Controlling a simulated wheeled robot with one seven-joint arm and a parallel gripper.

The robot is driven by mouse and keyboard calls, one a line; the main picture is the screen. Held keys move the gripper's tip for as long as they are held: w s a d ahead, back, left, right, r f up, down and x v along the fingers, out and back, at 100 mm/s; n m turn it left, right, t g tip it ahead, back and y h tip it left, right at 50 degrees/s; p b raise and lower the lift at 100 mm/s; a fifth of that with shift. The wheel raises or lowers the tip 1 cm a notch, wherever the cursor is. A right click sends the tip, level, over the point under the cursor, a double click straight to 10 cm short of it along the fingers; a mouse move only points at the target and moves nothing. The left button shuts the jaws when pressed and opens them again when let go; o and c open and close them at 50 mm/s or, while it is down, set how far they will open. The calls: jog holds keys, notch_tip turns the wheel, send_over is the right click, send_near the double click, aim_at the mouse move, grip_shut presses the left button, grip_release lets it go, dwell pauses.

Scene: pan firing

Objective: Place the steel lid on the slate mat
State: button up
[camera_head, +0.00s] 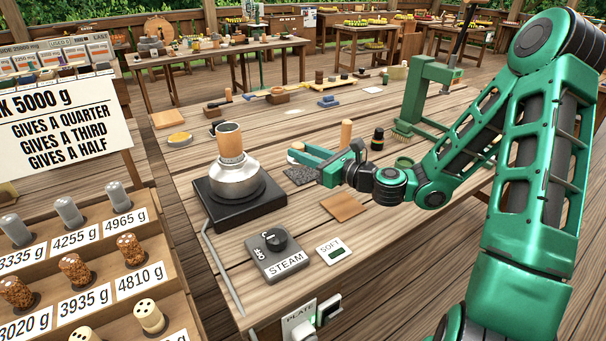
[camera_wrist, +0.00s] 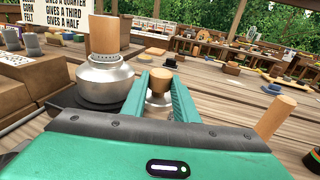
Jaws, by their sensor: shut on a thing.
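The steel lid shows in the wrist view as a small shiny dome (camera_wrist: 158,101) with a wooden knob (camera_wrist: 158,83). My gripper (camera_wrist: 160,78) is shut on the knob, with a green finger on either side. In the head view my gripper (camera_head: 299,152) points left, and only a small pale part of the lid (camera_head: 294,146) shows by the fingertips. The slate mat (camera_head: 299,175), dark and speckled, lies on the table just below the fingers in the picture and is partly covered by them. I cannot tell the height of the lid above the table.
A steel kettle (camera_head: 236,183) with a wooden cylinder on top stands on a black hot plate (camera_head: 240,208), left of my gripper. A brown square mat (camera_head: 344,206), a STEAM knob box (camera_head: 279,256) and a SOFT display (camera_head: 335,250) lie in front. A wooden peg (camera_wrist: 275,117) stands at right.

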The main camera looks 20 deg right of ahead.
jog(key=w+d+f, duration=0.1)
jog(key=w+f, duration=0.1)
jog(key=w, duration=0.1)
jog(key=w+d+f, duration=0.1)
jog(key=w+f, duration=0.1)
jog(key=w, duration=0.2)
jog(key=w+d+f, duration=0.2)
jog(key=w+f, duration=0.1)
jog(key=shift+w, duration=0.3)
jog(key=shift+w+f, duration=0.1)
jog(key=shift+f, duration=1.95)
jog(key=o, duration=1.1)
jog(key=shift+o, duration=0.2)
jog(key=v, duration=1.1)
jog(key=shift+d, duration=0.1)
jog(key=shift+s+d, duration=0.2)
jog(key=shift+s, duration=0.25)
